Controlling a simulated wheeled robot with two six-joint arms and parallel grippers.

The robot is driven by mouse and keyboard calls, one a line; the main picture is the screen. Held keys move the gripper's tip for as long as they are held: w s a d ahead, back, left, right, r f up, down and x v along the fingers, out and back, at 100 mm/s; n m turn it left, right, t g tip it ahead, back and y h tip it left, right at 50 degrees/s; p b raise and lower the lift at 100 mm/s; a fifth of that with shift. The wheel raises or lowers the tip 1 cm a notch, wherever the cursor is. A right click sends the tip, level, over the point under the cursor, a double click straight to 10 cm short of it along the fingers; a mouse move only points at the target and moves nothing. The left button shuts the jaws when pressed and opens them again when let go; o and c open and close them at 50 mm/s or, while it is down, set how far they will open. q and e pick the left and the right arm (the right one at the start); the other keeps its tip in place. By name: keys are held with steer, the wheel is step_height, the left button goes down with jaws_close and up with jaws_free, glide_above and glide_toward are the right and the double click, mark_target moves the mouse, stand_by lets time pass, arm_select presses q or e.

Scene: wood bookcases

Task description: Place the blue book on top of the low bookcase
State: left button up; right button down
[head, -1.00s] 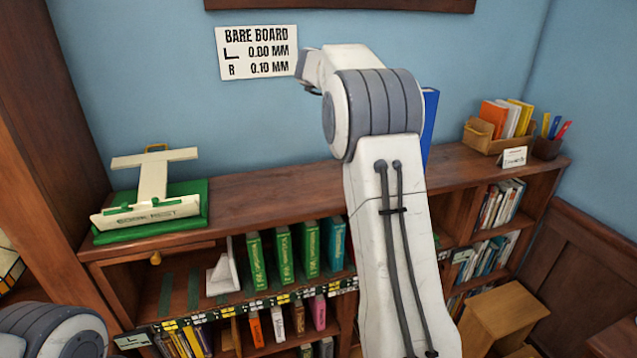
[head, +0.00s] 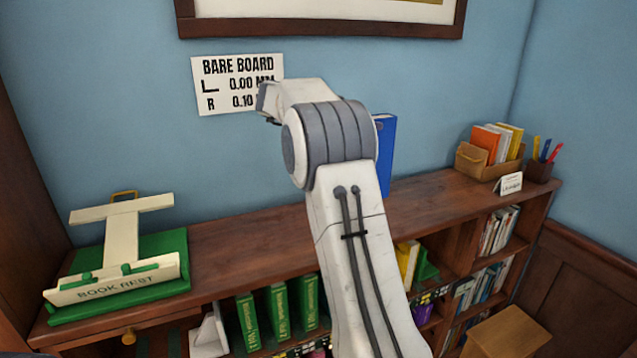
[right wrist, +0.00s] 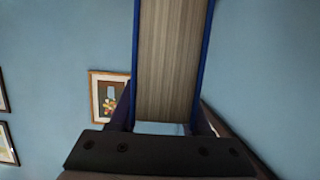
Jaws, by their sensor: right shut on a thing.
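The blue book (head: 387,155) stands upright in the head view, partly hidden behind my right arm. It appears over the low bookcase's wooden top (head: 240,240); I cannot tell whether its lower edge touches. In the right wrist view, the book's page edges (right wrist: 172,60) show between two blue covers. My right gripper (right wrist: 162,115) is shut on the book, a finger on each side. In the head view that gripper is hidden by my arm. My left gripper is not in view.
A green and cream book rest (head: 120,265) stands on the left of the top. A wooden box of books (head: 480,160), a small card (head: 510,184) and a pencil cup (head: 539,171) are at the right end. The top between looks clear. A wooden stool (head: 505,330) stands in front.

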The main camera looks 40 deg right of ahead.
steer(key=w+a+f+p, duration=0.5)
steer(key=w+a+f, duration=0.1)
steer(key=w+f, duration=0.2)
steer(key=shift+w+a+f+p, duration=0.3)
steer(key=shift+f+p, duration=0.1)
steer(key=shift+f, duration=0.65)
steer(key=shift+c, duration=1.8)
jaws_free()
steer(key=shift+f, duration=0.1)
steer(key=shift+s, duration=0.1)
steer(key=b+v, duration=0.3)
steer(key=v, duration=0.9)
steer(key=shift+b, duration=0.35)
